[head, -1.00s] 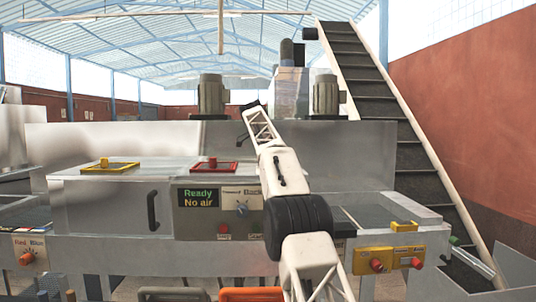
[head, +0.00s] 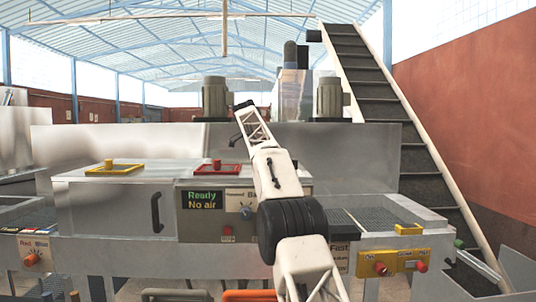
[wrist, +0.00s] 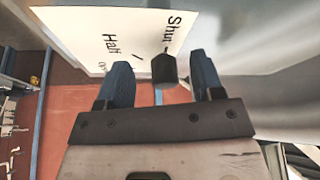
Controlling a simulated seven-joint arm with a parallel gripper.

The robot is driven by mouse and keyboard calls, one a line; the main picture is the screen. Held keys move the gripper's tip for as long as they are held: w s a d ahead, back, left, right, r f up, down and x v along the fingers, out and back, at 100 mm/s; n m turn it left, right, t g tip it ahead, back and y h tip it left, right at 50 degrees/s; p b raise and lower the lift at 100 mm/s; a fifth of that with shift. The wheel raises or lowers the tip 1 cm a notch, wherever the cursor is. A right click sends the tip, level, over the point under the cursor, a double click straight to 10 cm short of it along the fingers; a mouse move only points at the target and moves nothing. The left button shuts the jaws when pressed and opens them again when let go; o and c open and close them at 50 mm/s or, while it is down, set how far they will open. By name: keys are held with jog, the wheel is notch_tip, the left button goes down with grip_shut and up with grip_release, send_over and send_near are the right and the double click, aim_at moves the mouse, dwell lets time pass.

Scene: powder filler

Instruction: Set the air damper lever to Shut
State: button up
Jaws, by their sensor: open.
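In the wrist view, the dark knob of the air damper lever (wrist: 164,69) shows in front of a white label plate (wrist: 75,25). The words Shut and Half read on the plate, with part of a third word at its lower edge. The knob appears beside the Shut tick; the rest of the lever is hidden. My gripper (wrist: 157,63) is open, with one blue finger on each side of the knob and visible gaps to both. In the head view, my gripper (head: 240,115) is small, at the far end of my raised arm, and the lever cannot be made out.
Grey metal surfaces lie close to the right of the fingers in the wrist view. In the head view, a control panel (head: 208,228) reads Ready, No air. Two motors (head: 216,97) stand behind, and a conveyor (head: 375,100) rises at the right.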

jog(key=a, duration=0.2)
jog(key=s+a, duration=0.1)
jog(key=a, duration=0.2)
jog(key=s+a, duration=0.1)
jog(key=a, duration=0.1)
jog(key=shift+s+a, duration=0.2)
jog(key=shift+a, duration=0.05)
